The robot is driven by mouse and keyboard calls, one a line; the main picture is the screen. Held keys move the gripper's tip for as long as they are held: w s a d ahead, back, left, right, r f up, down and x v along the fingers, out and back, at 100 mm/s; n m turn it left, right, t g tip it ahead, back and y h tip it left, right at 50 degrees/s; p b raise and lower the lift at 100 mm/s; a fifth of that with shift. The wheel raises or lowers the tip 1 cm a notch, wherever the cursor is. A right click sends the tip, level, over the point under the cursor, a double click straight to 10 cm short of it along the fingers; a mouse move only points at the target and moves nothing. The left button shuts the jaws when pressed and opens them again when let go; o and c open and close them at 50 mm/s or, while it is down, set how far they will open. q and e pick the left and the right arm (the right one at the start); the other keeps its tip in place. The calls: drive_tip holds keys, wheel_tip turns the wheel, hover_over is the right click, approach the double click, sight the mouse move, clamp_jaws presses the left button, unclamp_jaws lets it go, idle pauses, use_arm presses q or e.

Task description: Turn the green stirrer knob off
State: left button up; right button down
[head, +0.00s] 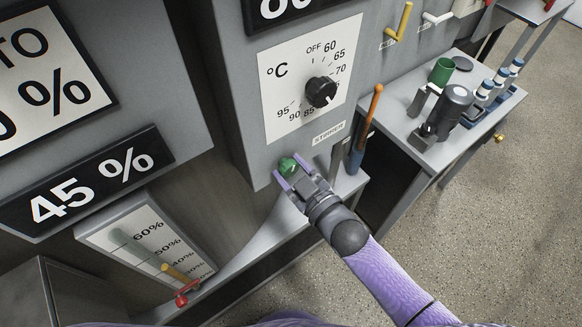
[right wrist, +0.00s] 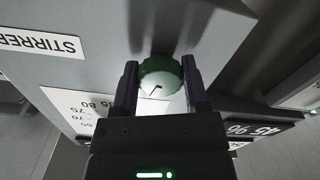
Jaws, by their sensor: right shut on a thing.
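The green stirrer knob (head: 288,166) sits low on the front of the grey cabinet, below the STIRRER label (head: 329,132). My right gripper (head: 286,175) is at the knob, with one finger on each side of it. In the right wrist view the knob (right wrist: 160,79) lies between the two dark fingers (right wrist: 160,90), and a small dark mark shows on its pale face. The right gripper is shut on the knob. The fingers and palm hide part of the knob in the head view. My left gripper is not in view.
A black temperature dial (head: 321,92) is above the knob. A blue-and-orange handled tool (head: 364,130) stands just right of the gripper. A percent scale with a red-tipped lever (head: 182,299) is lower left. A side table (head: 412,150) holds a green cup (head: 442,71) and bottles.

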drive_tip(key=shift+n, duration=1.1)
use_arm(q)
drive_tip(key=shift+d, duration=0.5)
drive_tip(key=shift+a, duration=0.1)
use_arm(e)
drive_tip(key=shift+n, duration=0.4)
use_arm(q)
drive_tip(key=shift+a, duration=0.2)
